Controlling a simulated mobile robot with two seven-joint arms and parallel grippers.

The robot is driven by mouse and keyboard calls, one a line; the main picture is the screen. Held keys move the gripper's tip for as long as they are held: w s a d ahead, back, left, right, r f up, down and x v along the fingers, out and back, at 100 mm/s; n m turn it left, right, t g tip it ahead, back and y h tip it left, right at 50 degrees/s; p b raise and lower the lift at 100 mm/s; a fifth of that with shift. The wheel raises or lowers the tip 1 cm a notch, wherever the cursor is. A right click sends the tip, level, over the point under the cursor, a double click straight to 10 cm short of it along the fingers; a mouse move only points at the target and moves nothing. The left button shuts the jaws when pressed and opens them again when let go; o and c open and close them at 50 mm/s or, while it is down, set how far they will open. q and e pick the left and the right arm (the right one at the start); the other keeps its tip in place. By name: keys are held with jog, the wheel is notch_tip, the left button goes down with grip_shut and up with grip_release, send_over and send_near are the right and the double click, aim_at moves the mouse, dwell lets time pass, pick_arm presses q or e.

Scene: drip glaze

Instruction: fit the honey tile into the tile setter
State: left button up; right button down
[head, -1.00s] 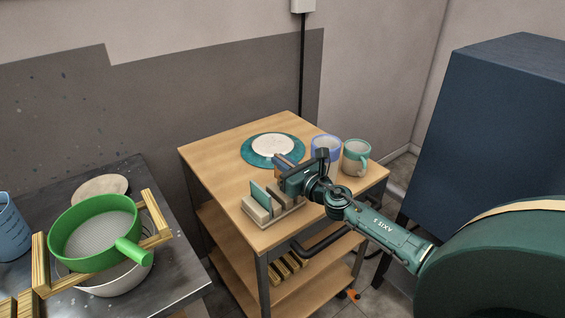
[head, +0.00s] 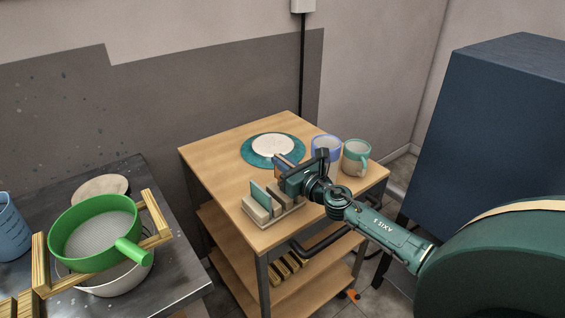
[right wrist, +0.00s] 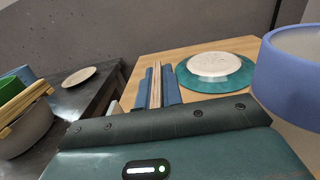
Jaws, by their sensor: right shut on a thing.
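The tile setter (head: 257,212) is a pale rack with upright blocks near the front edge of the wooden cart top. A teal tile (head: 261,194) stands upright in it. My right gripper (head: 283,165) is just behind and above the setter's right end, shut on a thin tan tile, the honey tile. In the right wrist view the honey tile (right wrist: 155,86) shows edge-on between the two blue fingers. The gripper and arm hide part of the setter's right end, and whether the tile touches it cannot be told. My left gripper is not in view.
A teal plate with a pale disc (head: 248,152) lies behind the gripper. The cart's left top is clear. A metal table (head: 160,275) with a green sieve (head: 75,262) stands left.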

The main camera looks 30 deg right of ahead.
aim_at(276, 172)
jog(key=shift+f+b, duration=0.3)
dwell(1.1)
dwell(0.5)
jog(key=shift+f, duration=0.1)
jog(key=shift+f+b, duration=0.8)
jog(key=shift+b, duration=0.1)
jog(key=shift+f+b, duration=1.3)
dwell(0.5)
dwell(0.6)
jog(key=c, duration=1.5)
grip_release()
